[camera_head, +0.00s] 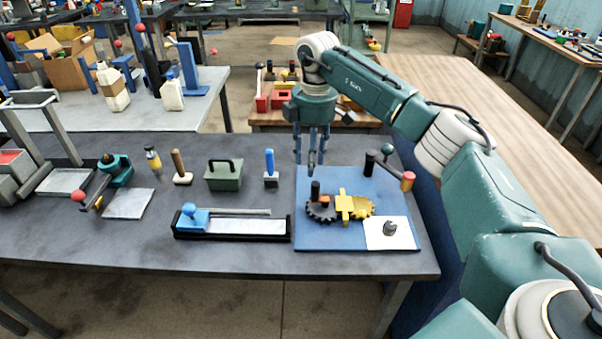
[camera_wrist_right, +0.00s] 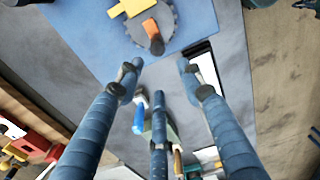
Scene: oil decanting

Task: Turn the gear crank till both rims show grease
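A dark gear (camera_head: 320,213) and a yellow gear (camera_head: 366,207) lie side by side on a blue board (camera_head: 325,240), with a yellow bracket (camera_head: 344,209) between them. A black upright handle (camera_head: 315,191) and a small orange block stand on the dark gear. In the right wrist view, the gear (camera_wrist_right: 171,20), its handle (camera_wrist_right: 157,46) and the yellow bracket (camera_wrist_right: 128,8) lie beyond the fingertips. My right gripper (camera_head: 312,160) points down above the board's back left part, its fingers spread and empty; they also show in the right wrist view (camera_wrist_right: 158,78). My left gripper is out of view.
A white plate (camera_head: 388,234) with a grey knob is at the front right. A blue-handled tool (camera_head: 270,165), green box (camera_head: 224,178) and long black tray (camera_head: 233,235) stand to the left.

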